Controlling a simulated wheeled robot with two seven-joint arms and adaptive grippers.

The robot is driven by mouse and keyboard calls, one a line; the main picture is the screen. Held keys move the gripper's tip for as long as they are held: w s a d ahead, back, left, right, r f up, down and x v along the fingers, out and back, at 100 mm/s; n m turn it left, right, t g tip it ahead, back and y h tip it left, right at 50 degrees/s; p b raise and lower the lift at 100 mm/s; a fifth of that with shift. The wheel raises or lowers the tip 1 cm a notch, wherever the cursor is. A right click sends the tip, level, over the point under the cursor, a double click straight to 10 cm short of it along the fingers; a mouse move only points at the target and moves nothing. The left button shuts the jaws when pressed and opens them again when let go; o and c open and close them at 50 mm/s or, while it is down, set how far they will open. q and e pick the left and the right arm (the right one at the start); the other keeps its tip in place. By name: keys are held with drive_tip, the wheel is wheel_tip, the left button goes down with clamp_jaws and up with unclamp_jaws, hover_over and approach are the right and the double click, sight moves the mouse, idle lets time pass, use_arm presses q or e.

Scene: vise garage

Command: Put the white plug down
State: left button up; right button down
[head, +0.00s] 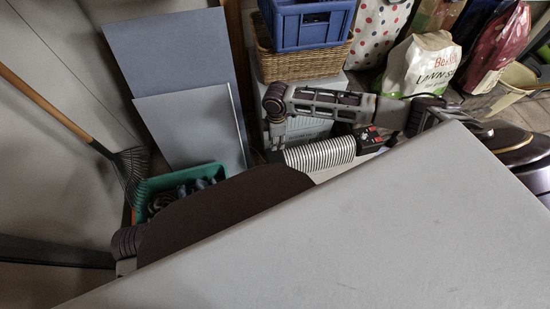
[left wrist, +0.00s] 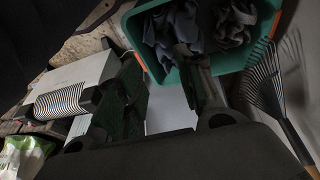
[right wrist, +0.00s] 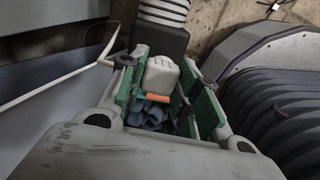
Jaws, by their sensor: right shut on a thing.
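The white plug (right wrist: 160,76) is between the green-padded fingers of my right gripper (right wrist: 168,80) in the right wrist view, and the gripper is shut on it. An orange strip and blue-grey cloth show just below the plug. I cannot tell how far the plug is above what lies beneath it. In the head view my right arm reaches in from the right, and I cannot make out the plug there. My left gripper (left wrist: 163,80) is open in the left wrist view, with nothing between its fingers. The head view does not show its fingers clearly.
A green bin (head: 152,183) holding dark cloths stands at the left, beside a leaning rake (head: 130,168). Grey panels (head: 190,125) lean behind it. A wicker basket (head: 300,66) carries a blue crate (head: 305,30). Bags, including a lawn seed bag (head: 420,62), stand at the back right.

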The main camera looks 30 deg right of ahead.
sight(276, 158)
use_arm(q)
drive_tip(key=shift+s+r, duration=0.1)
drive_tip(key=shift+r, duration=0.55)
use_arm(e)
drive_tip(key=shift+w+f, duration=0.1)
drive_tip(key=shift+f, duration=0.2)
use_arm(q)
drive_tip(key=shift+f, duration=0.1)
use_arm(e)
drive_tip(key=shift+f, duration=0.15)
